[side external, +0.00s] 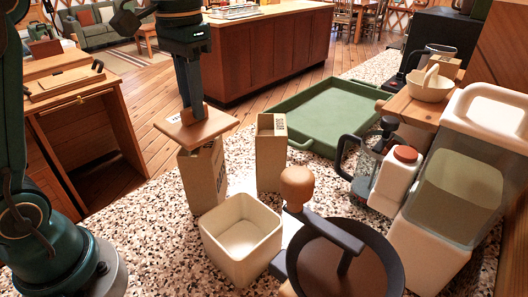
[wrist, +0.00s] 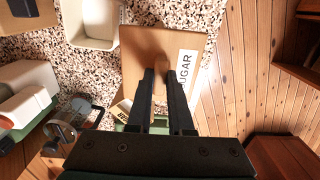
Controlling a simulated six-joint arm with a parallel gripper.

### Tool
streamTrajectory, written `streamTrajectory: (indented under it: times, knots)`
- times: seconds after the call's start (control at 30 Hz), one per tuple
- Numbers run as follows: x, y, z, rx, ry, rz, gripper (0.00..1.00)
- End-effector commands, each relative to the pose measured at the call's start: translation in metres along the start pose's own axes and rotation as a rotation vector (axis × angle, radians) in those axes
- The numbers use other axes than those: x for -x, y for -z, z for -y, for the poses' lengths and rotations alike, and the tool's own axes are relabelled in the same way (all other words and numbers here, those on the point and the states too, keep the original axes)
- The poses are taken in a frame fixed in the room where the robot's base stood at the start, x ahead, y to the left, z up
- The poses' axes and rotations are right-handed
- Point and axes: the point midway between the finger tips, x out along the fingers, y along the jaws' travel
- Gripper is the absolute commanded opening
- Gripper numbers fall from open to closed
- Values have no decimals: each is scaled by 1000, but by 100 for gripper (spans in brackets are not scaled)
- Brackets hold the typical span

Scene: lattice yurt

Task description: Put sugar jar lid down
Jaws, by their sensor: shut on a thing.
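My gripper (side external: 198,112) points down and is shut on the square wooden sugar jar lid (side external: 218,126). In the wrist view my gripper (wrist: 161,72) covers the grip point of the lid (wrist: 138,52); a white SUGAR label (wrist: 187,70) shows along one side. In the side view the lid is directly above a tan box-shaped jar (side external: 201,182) and hides its top; I cannot tell whether they touch. A second tan jar (side external: 270,160), open at the top, stands to the right, apart from the lid.
A cream square bin (side external: 240,250), a dark pan (side external: 335,265) and a grinder-like wooden knob (side external: 297,185) are in front. A green tray (side external: 335,110) lies behind. A carafe (side external: 362,160) and a white bottle (side external: 396,178) stand right. Speckled counter (side external: 150,220) is clear left of the jar.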

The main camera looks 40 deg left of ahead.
Motion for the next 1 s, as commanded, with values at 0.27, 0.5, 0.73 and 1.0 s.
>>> streamTrajectory:
  times: [0.27,0.5,0.73,1.0]
  knots:
    - [-9,35,34,111,0,0,0]
    - [-24,63,78,234,0,0,0]
    - [-33,72,101,291,0,-1,0]
    - [-61,90,88,337,-1,4,0]
